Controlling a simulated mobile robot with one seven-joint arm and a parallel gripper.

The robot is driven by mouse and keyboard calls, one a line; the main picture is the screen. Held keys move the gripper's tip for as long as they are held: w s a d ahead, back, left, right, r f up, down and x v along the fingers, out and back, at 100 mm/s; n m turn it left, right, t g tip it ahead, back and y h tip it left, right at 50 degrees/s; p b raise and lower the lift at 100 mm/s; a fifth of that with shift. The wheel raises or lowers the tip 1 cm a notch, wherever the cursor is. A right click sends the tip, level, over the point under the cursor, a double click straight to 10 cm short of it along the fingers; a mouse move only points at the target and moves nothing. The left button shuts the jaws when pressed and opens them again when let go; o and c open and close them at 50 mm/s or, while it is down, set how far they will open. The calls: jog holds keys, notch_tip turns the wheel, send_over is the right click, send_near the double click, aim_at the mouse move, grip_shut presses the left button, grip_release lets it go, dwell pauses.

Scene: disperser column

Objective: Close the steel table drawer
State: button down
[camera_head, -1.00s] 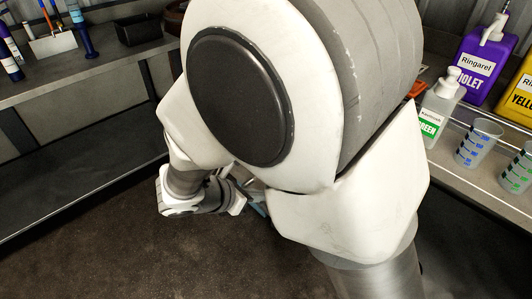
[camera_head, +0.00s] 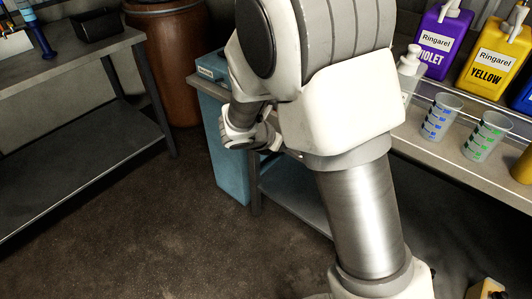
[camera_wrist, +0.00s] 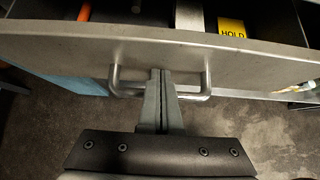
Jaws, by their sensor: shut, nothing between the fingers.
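The steel drawer front (camera_wrist: 240,52) spans the upper part of the wrist view. The drawer is open, and its inside shows beyond the front's top edge. Its bar handle (camera_wrist: 193,97) sticks out toward me. My gripper (camera_wrist: 161,73) is shut and empty, with its fingertips at the drawer front between the handle's two posts. The fingers overlap the bar in the picture; I cannot tell whether they touch the front. In the head view the steel table (camera_head: 455,165) stands at the right. My arm hides the drawer and fingertips there.
The drawer holds an orange item (camera_wrist: 84,11) and a yellow HOLD label (camera_wrist: 231,27). Graduated cups (camera_head: 440,117) and a violet jug (camera_head: 434,42) stand on the table. A blue bin (camera_head: 222,150) and brown barrel (camera_head: 170,60) stand behind my arm. The floor at left is clear.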

jog(key=w+d, duration=0.3)
jog(key=w+d+p, duration=0.1)
jog(key=w+d, duration=0.2)
jog(key=w, duration=0.1)
jog(key=shift+w+d, duration=0.3)
jog(key=shift+w+d+r, duration=0.1)
jog(key=shift+w+d, duration=0.05)
jog(key=shift+w, duration=0.05)
